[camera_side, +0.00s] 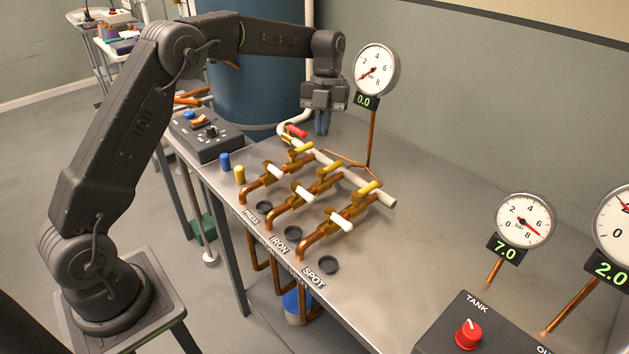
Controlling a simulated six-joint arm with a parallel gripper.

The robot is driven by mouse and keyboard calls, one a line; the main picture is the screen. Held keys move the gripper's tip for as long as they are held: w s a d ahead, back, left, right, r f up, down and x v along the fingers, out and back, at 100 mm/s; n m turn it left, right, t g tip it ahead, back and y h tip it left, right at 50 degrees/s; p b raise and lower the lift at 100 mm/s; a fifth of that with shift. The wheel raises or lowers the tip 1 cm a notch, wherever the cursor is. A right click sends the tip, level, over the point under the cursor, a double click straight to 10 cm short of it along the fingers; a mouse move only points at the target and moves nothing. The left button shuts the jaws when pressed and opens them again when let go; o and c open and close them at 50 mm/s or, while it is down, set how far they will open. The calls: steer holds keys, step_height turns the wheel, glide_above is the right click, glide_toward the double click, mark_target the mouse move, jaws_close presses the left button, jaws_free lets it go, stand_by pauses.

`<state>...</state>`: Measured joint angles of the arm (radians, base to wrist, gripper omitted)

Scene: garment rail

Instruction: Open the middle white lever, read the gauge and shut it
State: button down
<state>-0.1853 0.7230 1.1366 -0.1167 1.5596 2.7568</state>
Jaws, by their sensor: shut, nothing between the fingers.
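The middle white lever (303,191) is on the copper branch pipe behind the IRON label and appears to lie across its pipe. Similar white levers sit on the PRESS branch (275,171) and the SPOT branch (340,219), also across their pipes. The round gauge (376,69) stands on a copper stem behind the pipes; its display (365,101) reads 0.0 and its needle points low at the left. My gripper (322,132) points down, shut and empty, behind the branches near the red lever, away from the middle white lever.
Yellow levers (330,167) sit behind the white ones, and a red lever (296,131) is at the pipe's far end. Two more gauges, reading 7.0 (523,220) and 2.0 (612,272), stand at the right by the TANK box (480,330). Bare bench (430,245) lies between.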

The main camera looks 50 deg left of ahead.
mark_target(303, 195)
steer(key=x, duration=0.9)
steer(key=shift+s+f, duration=0.1)
steer(key=shift+f, duration=0.1)
steer(key=shift+s+d+f, duration=0.35)
steer(key=shift+s+d, duration=0.2)
steer(key=shift+s, duration=0.3)
steer(key=shift+s+d+f, duration=0.3)
steer(key=shift+s+d, duration=0.3)
steer(key=shift+s, duration=0.2)
